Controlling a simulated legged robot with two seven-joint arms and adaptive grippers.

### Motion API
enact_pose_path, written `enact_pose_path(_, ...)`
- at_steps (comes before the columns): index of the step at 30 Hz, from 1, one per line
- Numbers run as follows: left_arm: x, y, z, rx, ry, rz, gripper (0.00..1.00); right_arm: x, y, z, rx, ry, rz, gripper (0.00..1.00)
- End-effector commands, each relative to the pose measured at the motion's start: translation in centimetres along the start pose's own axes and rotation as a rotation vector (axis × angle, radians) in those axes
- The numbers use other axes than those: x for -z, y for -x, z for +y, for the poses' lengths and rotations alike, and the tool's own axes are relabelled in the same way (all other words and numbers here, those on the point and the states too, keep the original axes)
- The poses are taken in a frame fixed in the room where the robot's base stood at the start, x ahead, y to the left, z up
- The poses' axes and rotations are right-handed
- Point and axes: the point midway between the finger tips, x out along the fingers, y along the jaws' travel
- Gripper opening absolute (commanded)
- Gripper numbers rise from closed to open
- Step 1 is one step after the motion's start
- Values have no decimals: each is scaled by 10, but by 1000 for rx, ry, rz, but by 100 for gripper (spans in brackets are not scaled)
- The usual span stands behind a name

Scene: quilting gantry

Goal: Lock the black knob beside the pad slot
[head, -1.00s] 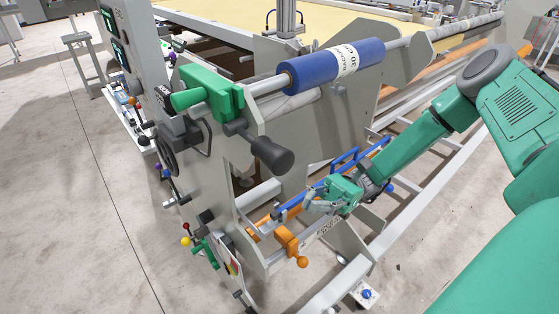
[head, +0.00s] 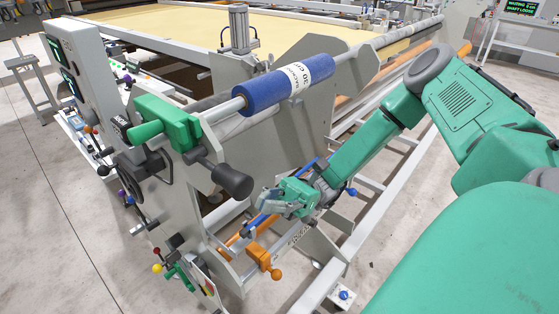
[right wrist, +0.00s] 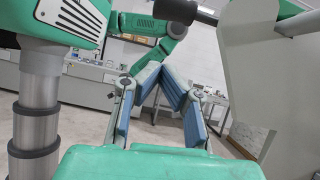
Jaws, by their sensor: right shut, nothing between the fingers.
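A large black knob (head: 232,180) sticks out on a stem below a green clamp block (head: 168,124) on the grey end frame. A dark rounded end, likely this knob, shows at the top of the right wrist view (right wrist: 176,11). My right gripper (head: 264,204) is below and to the right of the knob, apart from it. Its blue-padded fingers meet at the tips in the right wrist view (right wrist: 164,70), with nothing between them. I cannot make out a pad slot for certain. My left gripper is not in view.
A blue roll (head: 285,84) on a shaft lies above the knob. An orange clamp (head: 262,257) and a grey rail (head: 335,270) lie below my right gripper. A screen (head: 520,8) at the back right shows text including "SHAFT LOOSE". Open floor lies at left.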

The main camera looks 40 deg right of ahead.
Motion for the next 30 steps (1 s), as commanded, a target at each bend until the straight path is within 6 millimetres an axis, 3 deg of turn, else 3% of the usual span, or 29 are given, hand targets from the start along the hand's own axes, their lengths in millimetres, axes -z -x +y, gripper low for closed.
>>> enact_pose_path(3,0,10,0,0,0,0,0,-2,-28,1,-2,-4,-3,0)
enact_pose_path(9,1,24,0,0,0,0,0,-20,-53,0,0,2,-3,0)
enact_pose_path(15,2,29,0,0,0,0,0,-29,-62,0,1,0,-2,0)
enact_pose_path(30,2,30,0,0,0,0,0,-30,-64,-1,5,-9,0,0)
